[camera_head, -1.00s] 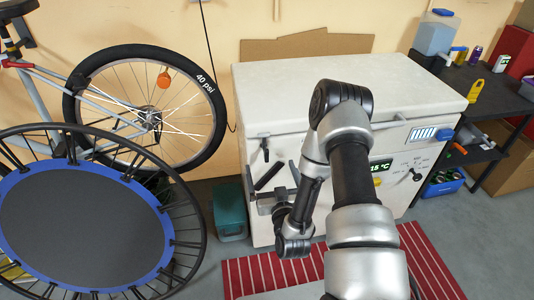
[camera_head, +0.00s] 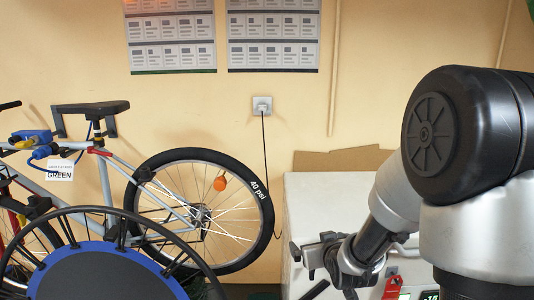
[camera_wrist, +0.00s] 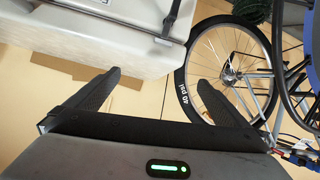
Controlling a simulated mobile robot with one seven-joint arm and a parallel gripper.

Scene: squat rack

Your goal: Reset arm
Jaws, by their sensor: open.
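My gripper (camera_wrist: 159,78) is open in the wrist view, its two dark fingers spread with nothing between them. Beyond the fingers are the bare tan wall and the bicycle wheel.
The bicycle (camera_head: 160,222) stands against the wall, its wheel marked 40 psi. The blue-rimmed trampoline (camera_head: 165,285) is in front of it at lower left. A cable hangs from the wall socket (camera_head: 262,106). Wall posters (camera_head: 274,35) hang above.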

